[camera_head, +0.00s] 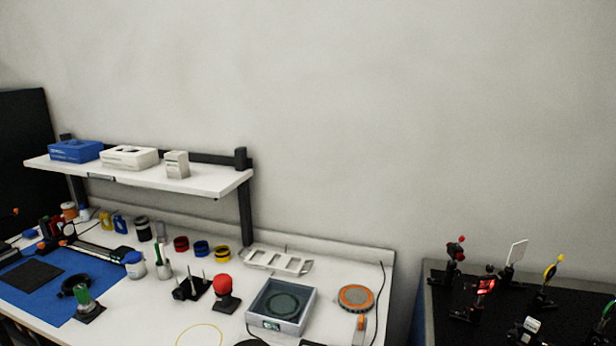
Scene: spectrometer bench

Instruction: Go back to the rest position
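Neither of my grippers shows in the head view. The workbench (325,323) stands at the lower left, its white top crowded with tools and containers. Dark shapes at the bottom edge near the middle are cut off, and I cannot tell what they are.
A white shelf (215,187) above the bench holds a blue box (76,151) and white boxes (129,157). A grey square device (281,304), a red-topped tool (224,292) and an orange-rimmed disc (356,298) sit on the bench. A black optics table (570,318) with several mounts stands right, beyond a gap.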

